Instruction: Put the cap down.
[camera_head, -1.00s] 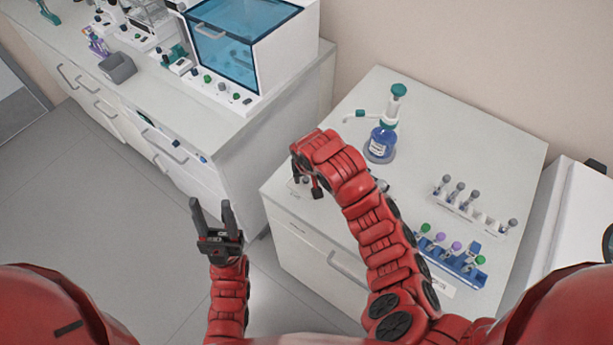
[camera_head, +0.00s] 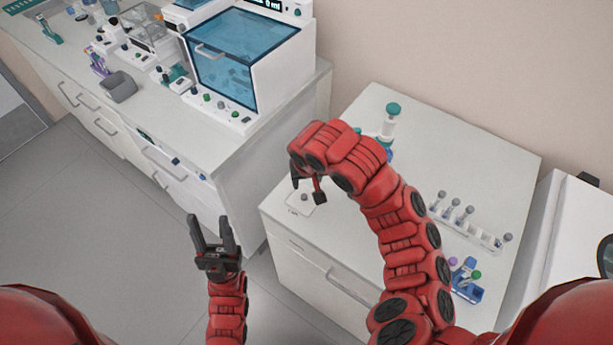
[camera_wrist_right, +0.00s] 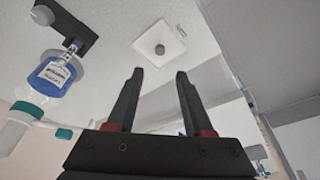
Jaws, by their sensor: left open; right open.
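A small grey cap (camera_head: 304,197) rests on a white square pad (camera_head: 296,209) at the near left corner of the right-hand table. In the right wrist view the cap (camera_wrist_right: 160,49) sits near the middle of the pad (camera_wrist_right: 176,48), beyond the fingertips. My right gripper (camera_head: 308,190) is open and empty above the pad, its fingers apart from the cap. It also shows open in the right wrist view (camera_wrist_right: 159,72). My left gripper (camera_head: 209,222) is open and empty over the floor, left of the table.
A white rack (camera_head: 470,228) with several grey-capped tubes and a blue rack (camera_head: 468,290) stand at the right. A blue-windowed box (camera_head: 280,70) stands on the left bench.

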